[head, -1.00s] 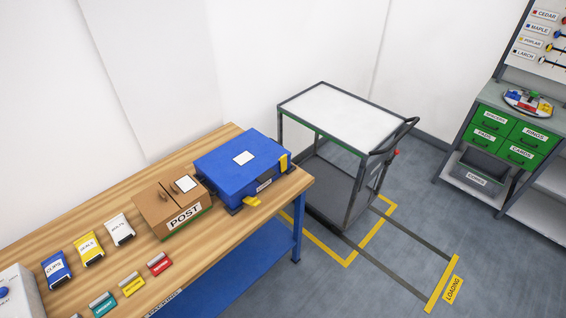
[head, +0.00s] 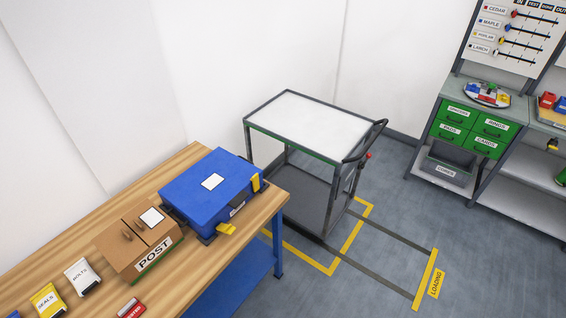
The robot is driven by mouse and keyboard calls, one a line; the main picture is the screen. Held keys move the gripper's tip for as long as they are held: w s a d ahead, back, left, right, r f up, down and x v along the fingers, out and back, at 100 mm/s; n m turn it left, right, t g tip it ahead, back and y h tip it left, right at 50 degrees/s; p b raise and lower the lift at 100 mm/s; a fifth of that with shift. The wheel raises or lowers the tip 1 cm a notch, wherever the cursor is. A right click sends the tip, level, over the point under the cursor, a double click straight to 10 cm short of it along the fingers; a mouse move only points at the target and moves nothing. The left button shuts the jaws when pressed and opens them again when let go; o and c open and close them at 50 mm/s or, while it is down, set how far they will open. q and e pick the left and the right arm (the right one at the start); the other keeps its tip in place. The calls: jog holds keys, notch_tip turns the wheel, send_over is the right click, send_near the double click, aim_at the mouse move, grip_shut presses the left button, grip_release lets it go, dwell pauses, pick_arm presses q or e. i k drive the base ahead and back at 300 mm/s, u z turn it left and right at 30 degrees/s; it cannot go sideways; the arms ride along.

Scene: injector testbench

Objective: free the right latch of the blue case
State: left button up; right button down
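The blue case (head: 205,204) lies closed near the right end of the wooden workbench, with a white label on its lid. One yellow latch (head: 226,230) sticks outward, tilted down, at the left part of its front side. The other yellow latch, the right one (head: 256,183), stands upright against the case near its right corner. Neither of my grippers shows in the head view.
A brown POST box (head: 139,250) stands left of the case on the workbench (head: 80,257). A grey cart (head: 318,122) stands behind and right of the bench. Green drawers (head: 468,128) are at the far right. Floor around the yellow LOADING mark (head: 434,284) is clear.

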aim_at(256, 179)
jog(key=z, duration=0.35)
jog(key=i, duration=1.2)
jog(key=u, duration=1.05)
jog(key=i, duration=0.25)
jog(key=u, duration=0.25)
